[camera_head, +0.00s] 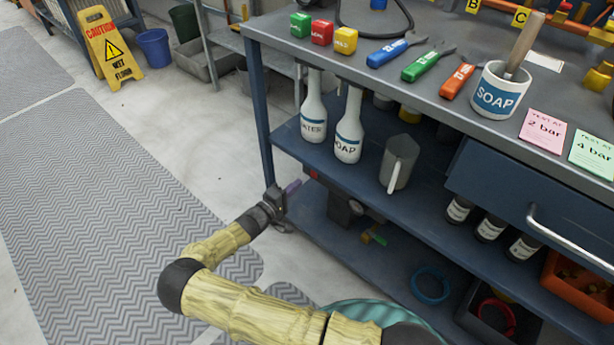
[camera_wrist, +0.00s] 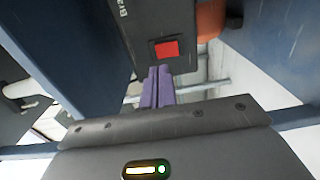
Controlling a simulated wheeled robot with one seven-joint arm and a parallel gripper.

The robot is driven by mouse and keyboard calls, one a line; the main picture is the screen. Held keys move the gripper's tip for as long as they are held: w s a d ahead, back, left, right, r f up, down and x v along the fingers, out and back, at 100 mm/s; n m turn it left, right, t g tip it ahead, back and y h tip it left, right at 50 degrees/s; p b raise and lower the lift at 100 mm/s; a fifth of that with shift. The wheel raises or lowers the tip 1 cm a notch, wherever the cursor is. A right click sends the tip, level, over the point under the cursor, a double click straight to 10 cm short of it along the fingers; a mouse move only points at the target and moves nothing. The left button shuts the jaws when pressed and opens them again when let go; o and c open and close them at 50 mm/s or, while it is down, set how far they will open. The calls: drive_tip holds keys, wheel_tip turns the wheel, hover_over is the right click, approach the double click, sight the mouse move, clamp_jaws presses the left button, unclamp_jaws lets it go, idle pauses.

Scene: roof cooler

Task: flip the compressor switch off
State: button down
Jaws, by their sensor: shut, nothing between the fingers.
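The compressor is a dark unit (camera_head: 341,207) on the low shelf of the workbench, partly hidden by the shelf above. In the wrist view its dark box (camera_wrist: 150,25) carries partly cut-off white lettering and a red switch (camera_wrist: 166,49) in a dark frame. A small red spot, likely this switch (camera_head: 314,174), shows in the head view. My gripper (camera_head: 295,187) is at the bench's left end beside the compressor. In the wrist view its purple fingers (camera_wrist: 158,70) are together and empty, tips just below the switch. I cannot tell whether they touch it.
The bench's blue leg (camera_head: 259,110) stands close behind my gripper. The middle shelf (camera_head: 365,190) holds two white bottles (camera_head: 349,130) and a grey jug (camera_head: 398,163). An orange part (camera_wrist: 210,18) sits right of the switch. Floor to the left is open.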

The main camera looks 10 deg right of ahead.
drive_tip(key=p+v, duration=0.2)
drive_tip(key=v, duration=0.5)
drive_tip(key=shift+s+a+r+p, duration=0.2)
drive_tip(key=shift+s+p, duration=0.1)
drive_tip(key=shift+s, duration=0.05)
